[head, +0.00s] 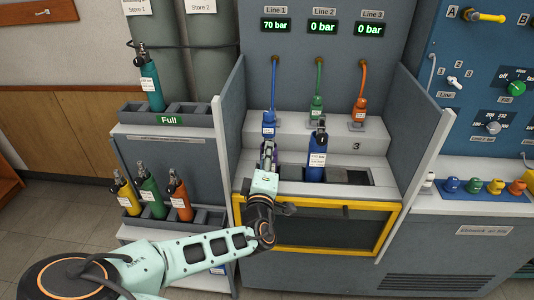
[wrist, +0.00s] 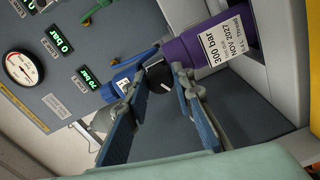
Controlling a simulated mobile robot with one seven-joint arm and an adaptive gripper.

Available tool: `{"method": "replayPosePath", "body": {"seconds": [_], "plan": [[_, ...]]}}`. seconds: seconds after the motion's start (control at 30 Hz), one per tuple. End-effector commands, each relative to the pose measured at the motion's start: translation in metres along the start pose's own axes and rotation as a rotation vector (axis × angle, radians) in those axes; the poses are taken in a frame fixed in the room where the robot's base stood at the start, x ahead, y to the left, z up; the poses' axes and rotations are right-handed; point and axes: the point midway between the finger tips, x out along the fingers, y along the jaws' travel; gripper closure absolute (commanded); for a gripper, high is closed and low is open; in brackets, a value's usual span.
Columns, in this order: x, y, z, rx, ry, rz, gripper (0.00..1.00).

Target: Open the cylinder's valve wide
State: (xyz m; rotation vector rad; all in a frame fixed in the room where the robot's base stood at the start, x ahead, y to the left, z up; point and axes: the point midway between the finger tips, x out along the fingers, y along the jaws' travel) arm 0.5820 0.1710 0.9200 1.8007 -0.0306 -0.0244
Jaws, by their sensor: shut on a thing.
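A purple cylinder (wrist: 215,45) with a white label reading 300 bar, NOV 2027 stands in the bench slot below Line 1. In the head view it is mostly hidden behind my gripper (head: 268,160). Its black valve knob (wrist: 160,77) carries a white mark and sits between my fingertips in the wrist view. My gripper (wrist: 157,82) is shut on this knob. A blue regulator (wrist: 122,88) is right beside the valve; its hose rises to Line 1 (head: 273,80). The Line 1 display (head: 275,25) reads 70 bar.
A blue cylinder (head: 316,165) stands in the slot to the right. Green (head: 318,105) and orange (head: 359,112) regulators hang at Lines 2 and 3, both reading 0 bar. Side walls (head: 415,150) flank the bench. Several cylinders stand in racks (head: 195,120) on the left.

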Motion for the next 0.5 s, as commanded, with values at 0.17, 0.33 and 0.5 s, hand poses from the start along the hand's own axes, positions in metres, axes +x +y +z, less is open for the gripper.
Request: {"method": "replayPosePath", "body": {"seconds": [0.17, 0.33, 0.5], "plan": [[-0.0001, 0.0003, -0.0002, -0.063, 0.001, 0.0, 1.0], [0.0, 0.0001, -0.0001, -0.091, 0.0, 0.0, 1.0], [0.0, 0.0, 0.0002, -0.098, 0.0, 0.0, 1.0]]}}
